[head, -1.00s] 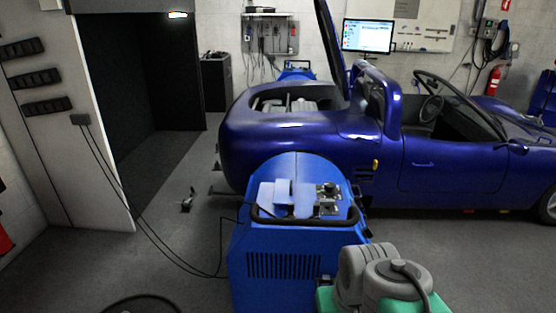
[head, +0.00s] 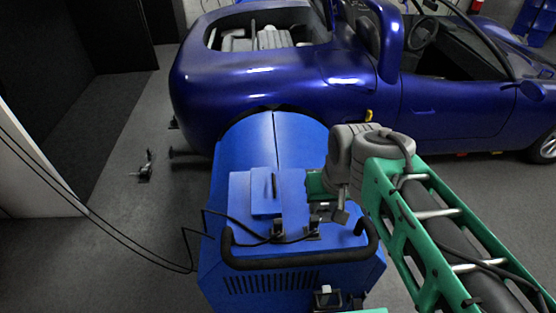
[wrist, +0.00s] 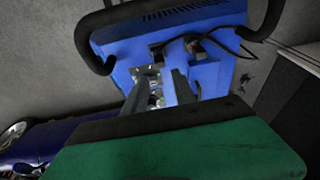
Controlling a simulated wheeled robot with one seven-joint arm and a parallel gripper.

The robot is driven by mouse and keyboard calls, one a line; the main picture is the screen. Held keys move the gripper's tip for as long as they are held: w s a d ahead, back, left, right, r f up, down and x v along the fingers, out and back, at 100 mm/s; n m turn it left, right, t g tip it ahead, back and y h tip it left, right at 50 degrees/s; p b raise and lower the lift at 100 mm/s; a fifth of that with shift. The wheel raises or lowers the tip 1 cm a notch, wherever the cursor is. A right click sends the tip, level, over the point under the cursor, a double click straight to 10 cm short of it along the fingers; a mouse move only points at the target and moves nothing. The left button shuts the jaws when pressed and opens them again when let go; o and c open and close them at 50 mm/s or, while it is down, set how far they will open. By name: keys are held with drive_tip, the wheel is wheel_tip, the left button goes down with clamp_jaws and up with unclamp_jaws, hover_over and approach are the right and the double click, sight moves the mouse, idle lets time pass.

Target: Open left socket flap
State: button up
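The blue dynamometer unit (head: 290,160) stands in front of the car, with two small dark socket fittings on its top behind the handle. The left fitting (head: 277,228) has a black cable at it, and the right fitting (head: 313,228) sits beside it. I cannot tell their flaps apart or whether they are raised. The fittings also show in the wrist view, the right one (wrist: 158,50) and the left one (wrist: 194,44). My gripper (wrist: 160,76) is open and empty over the unit's top, its two fingers apart. In the head view, it is partly hidden by my wrist.
A black bar handle (head: 300,258) runs along the unit's near edge. Black cables (head: 130,245) run from the left wall to the unit. The blue car (head: 290,85) stands close behind.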

drive_tip(key=w+a+r+g+y+p, duration=0.15)
drive_tip(key=w+a, duration=0.25)
drive_tip(key=w, duration=0.5)
drive_tip(key=g+p, duration=0.2)
approach(274, 178)
drive_tip(key=shift+t, duration=0.25)
drive_tip(key=f, duration=0.5)
drive_tip(key=a+f, duration=0.1)
drive_tip(key=f, duration=0.1)
drive_tip(key=shift+s+a+f+p, duration=0.1)
drive_tip(key=shift+s+f+p, duration=0.1)
drive_tip(key=shift+f+p, duration=0.2)
drive_tip(key=shift+c, duration=0.2)
clamp_jaws()
